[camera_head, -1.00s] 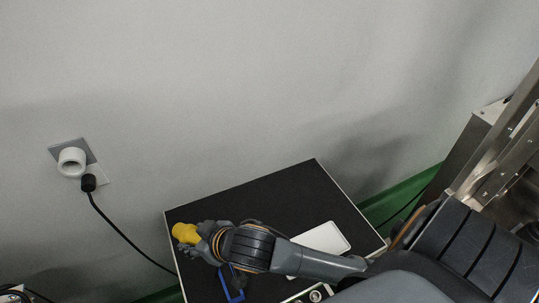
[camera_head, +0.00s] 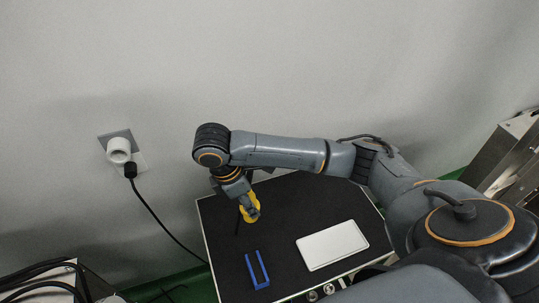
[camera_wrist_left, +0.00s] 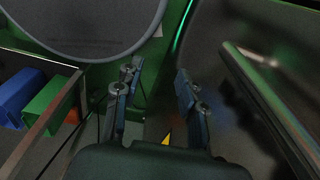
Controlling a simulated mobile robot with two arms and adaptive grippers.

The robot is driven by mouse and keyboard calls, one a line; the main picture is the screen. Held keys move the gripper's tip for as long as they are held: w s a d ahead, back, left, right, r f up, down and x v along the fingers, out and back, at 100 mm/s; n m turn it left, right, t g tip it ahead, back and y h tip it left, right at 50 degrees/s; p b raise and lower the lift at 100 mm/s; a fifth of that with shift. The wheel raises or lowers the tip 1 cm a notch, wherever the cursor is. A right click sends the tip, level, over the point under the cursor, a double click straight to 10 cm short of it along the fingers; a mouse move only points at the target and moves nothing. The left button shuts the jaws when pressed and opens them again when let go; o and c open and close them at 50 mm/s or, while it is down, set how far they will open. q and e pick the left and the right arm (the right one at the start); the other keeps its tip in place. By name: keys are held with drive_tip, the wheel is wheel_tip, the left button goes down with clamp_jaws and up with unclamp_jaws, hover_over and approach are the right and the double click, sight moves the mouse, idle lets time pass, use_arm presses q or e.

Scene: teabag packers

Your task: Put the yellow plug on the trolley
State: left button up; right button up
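The yellow plug (camera_head: 251,207) is at the fingers of my right gripper (camera_head: 244,200), which points down over the trolley's black top (camera_head: 290,205). The gripper appears shut on the plug. The fingers partly hide it, and I cannot tell whether it touches the trolley. My left gripper (camera_wrist_left: 157,88) shows only in the left wrist view, with its two fingers apart and nothing between them.
A white flat slab (camera_head: 332,245) and a blue bracket (camera_head: 257,270) lie on the trolley. A white round adapter (camera_head: 118,150) and a black plug (camera_head: 131,170) are in the wall socket. The trolley's middle is clear.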

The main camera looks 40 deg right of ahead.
drive_tip(key=shift+w+d+f, duration=0.8)
drive_tip(key=shift+w+f, duration=1.05)
drive_tip(key=shift+f, duration=0.2)
drive_tip(key=shift+w+d+f, duration=0.75)
drive_tip(key=shift+w+f, duration=1.1)
drive_tip(key=shift+f, duration=0.2)
drive_tip(key=shift+w+d+f, duration=0.8)
drive_tip(key=shift+w+f, duration=1.05)
drive_tip(key=shift+f, duration=0.2)
drive_tip(key=o, duration=1.2)
